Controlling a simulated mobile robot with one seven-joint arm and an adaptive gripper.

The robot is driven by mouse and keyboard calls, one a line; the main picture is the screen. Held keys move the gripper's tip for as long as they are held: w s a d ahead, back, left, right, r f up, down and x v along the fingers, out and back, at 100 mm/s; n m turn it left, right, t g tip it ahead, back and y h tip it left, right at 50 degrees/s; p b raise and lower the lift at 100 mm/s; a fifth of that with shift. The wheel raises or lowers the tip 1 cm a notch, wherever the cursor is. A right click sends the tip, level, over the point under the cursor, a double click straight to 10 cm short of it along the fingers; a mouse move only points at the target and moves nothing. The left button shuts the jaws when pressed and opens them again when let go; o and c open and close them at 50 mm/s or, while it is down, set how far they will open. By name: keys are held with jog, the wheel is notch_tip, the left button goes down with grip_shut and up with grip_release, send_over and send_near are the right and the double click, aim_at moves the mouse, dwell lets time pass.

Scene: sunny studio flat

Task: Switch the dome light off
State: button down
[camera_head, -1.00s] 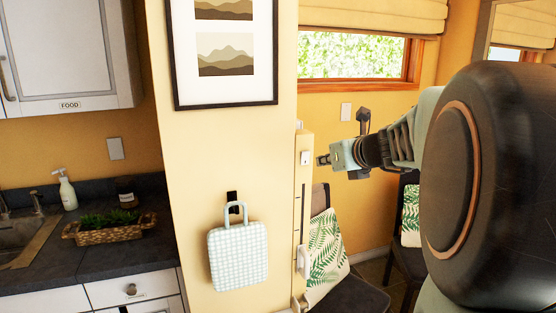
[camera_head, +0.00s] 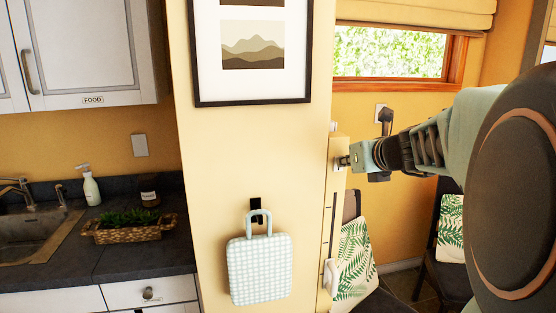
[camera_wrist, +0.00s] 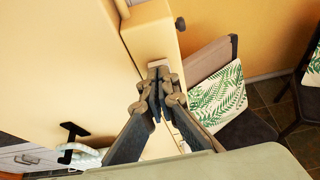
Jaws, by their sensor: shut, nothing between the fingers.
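A small white switch plate (camera_wrist: 158,63) sits on the narrow end face of the yellow partition, seen in the wrist view just past my fingertips. In the head view my gripper (camera_head: 343,162) is at that end face and covers most of the switch. In the wrist view my gripper (camera_wrist: 156,90) is shut and empty, with its tips right by the plate. I cannot tell whether the tips touch it, or which way the switch is set. The dome light itself is not in view.
A checked bag (camera_head: 260,270) hangs from a black hook on the partition (camera_head: 225,160), below a framed picture (camera_head: 253,95). Chairs with leaf-print cushions (camera_head: 355,255) stand beyond.

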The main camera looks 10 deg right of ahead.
jog(key=shift+w+r+p, duration=0.2)
jog(key=shift+r+p, duration=0.3)
jog(key=shift+p, duration=0.1)
jog(key=shift+w+r+p, duration=0.15)
jog(key=shift+r+p, duration=0.35)
jog(key=shift+p, duration=0.05)
dwell(0.3)
